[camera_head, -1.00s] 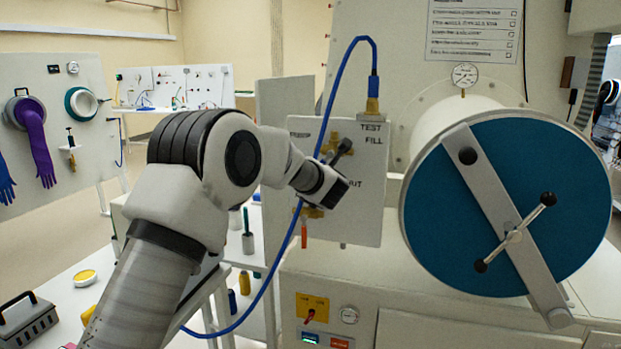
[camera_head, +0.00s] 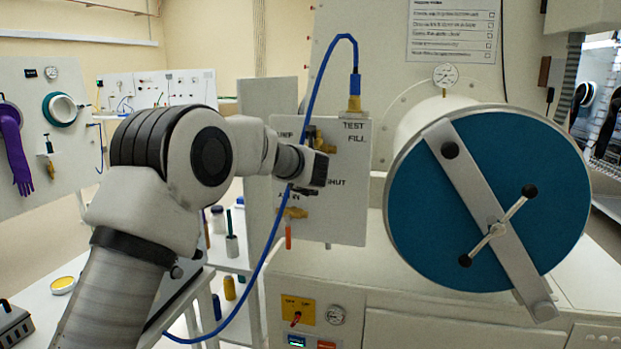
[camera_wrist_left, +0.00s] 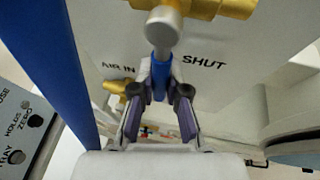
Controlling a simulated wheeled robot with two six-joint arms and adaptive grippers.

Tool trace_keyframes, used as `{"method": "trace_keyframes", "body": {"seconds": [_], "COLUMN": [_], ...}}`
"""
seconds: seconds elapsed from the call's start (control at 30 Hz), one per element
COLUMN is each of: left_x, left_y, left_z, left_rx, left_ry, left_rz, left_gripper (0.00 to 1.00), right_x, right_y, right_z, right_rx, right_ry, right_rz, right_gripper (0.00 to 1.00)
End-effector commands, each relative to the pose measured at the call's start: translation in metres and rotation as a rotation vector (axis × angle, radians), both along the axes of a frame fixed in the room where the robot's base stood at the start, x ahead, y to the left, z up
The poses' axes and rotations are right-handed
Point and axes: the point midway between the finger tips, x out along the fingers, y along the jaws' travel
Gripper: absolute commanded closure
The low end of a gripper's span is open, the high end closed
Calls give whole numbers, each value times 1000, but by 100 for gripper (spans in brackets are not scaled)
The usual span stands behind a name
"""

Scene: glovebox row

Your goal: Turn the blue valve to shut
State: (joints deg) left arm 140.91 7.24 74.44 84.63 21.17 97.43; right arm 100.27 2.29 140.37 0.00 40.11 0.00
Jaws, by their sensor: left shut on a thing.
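The blue valve has a blue lever (camera_wrist_left: 160,76) and a brass body (camera_wrist_left: 205,8) on the pale panel (camera_head: 345,215). In the wrist view the lever hangs down from a grey hub, between the printed words AIR IN and SHUT. My left gripper (camera_wrist_left: 160,92) is shut on the lever, one finger on each side. In the head view my left gripper (camera_head: 315,168) is in front of the panel and hides the lever. Only part of the brass fittings (camera_head: 326,132) shows behind it. My right gripper is not in view.
A blue hose (camera_head: 318,85) arches from the panel top and passes down close by my left wrist. A red-handled brass valve (camera_head: 289,232) is below the gripper. A large round teal door (camera_head: 430,215) is to the right. A pressure gauge (camera_head: 445,75) is above.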

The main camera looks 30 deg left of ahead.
Motion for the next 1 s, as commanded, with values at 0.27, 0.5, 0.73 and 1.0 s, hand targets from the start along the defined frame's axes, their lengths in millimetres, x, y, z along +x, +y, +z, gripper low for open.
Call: {"method": "trace_keyframes", "body": {"seconds": [0.27,0.5,0.73,1.0], "left_x": [0,-1,0,-13], "left_y": [-1,-1,-1,-8], "left_z": [-7,-7,-4,4], "left_rx": [-19,-18,-16,-15], "left_ry": [6,7,3,1], "left_rz": [1,0,0,-1], "left_gripper": [100,76,60,60], "right_x": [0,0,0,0], "right_y": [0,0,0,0], "right_z": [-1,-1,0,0], "right_rx": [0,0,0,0], "right_ry": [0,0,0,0], "right_rz": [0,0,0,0], "right_gripper": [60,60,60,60]}}
